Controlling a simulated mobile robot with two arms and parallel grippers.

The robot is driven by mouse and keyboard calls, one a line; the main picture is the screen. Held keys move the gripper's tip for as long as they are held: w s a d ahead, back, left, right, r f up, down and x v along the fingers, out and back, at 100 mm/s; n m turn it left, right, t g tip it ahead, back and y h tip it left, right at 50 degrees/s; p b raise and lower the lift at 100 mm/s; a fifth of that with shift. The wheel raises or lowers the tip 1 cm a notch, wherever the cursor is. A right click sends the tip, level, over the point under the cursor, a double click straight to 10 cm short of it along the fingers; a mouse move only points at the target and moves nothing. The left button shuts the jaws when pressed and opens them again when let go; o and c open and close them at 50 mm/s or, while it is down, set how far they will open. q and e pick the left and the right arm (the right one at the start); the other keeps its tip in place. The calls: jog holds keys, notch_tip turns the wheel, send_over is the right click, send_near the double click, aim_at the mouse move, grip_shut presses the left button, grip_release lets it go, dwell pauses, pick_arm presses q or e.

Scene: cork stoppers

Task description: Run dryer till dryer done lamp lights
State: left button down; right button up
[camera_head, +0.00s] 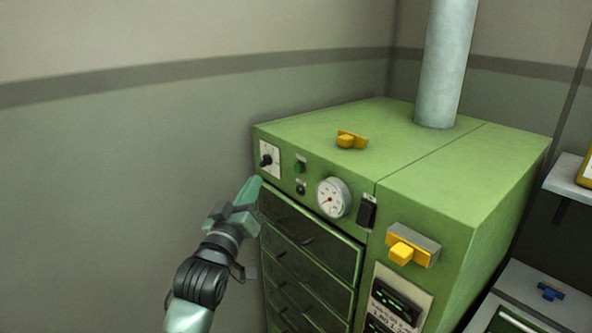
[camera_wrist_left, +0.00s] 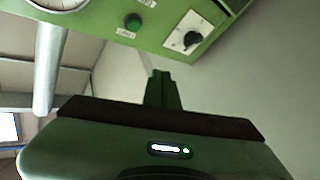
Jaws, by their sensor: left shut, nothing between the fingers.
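The dryer (camera_head: 440,190) is a green cabinet against the wall. Its upper front panel carries a black dial knob (camera_head: 266,160) on a white plate, a round green lamp or button (camera_head: 300,167), a small dark control (camera_head: 301,189) and a round white gauge (camera_head: 333,198). The green round part looks dull, and its label is too small to read. My left gripper (camera_head: 250,188) is shut and empty, just below and left of the knob. In the left wrist view, the fingers (camera_wrist_left: 162,88) point up toward the panel, with the knob (camera_wrist_left: 193,39) beyond them to the right.
Dark drawers (camera_head: 310,238) fill the front below the panel. A black switch (camera_head: 367,211) and a grey box with a yellow block (camera_head: 413,246) sit to the right. A yellow piece (camera_head: 351,140) and a grey pipe (camera_head: 446,62) are on top. Bare wall lies left.

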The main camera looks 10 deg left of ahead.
aim_at(298, 168)
pick_arm(q)
jog(key=w+d+b, duration=0.1)
jog(key=w+d, duration=0.4)
jog(key=w, duration=0.1)
jog(key=shift+w+b, duration=0.2)
jog(key=shift+b, duration=0.2)
jog(key=shift+w, duration=0.1)
dwell(1.7)
jog(key=shift+w+d, duration=0.25)
jog(key=shift+w+d, duration=0.25)
jog(key=shift+w, duration=0.05)
dwell(0.8)
jog(key=shift+s+a, duration=0.1)
jog(key=shift+s, duration=0.05)
jog(key=shift+s+a+p, duration=0.4)
jog(key=shift+s+p, duration=0.1)
jog(key=shift+s, duration=0.05)
dwell(0.3)
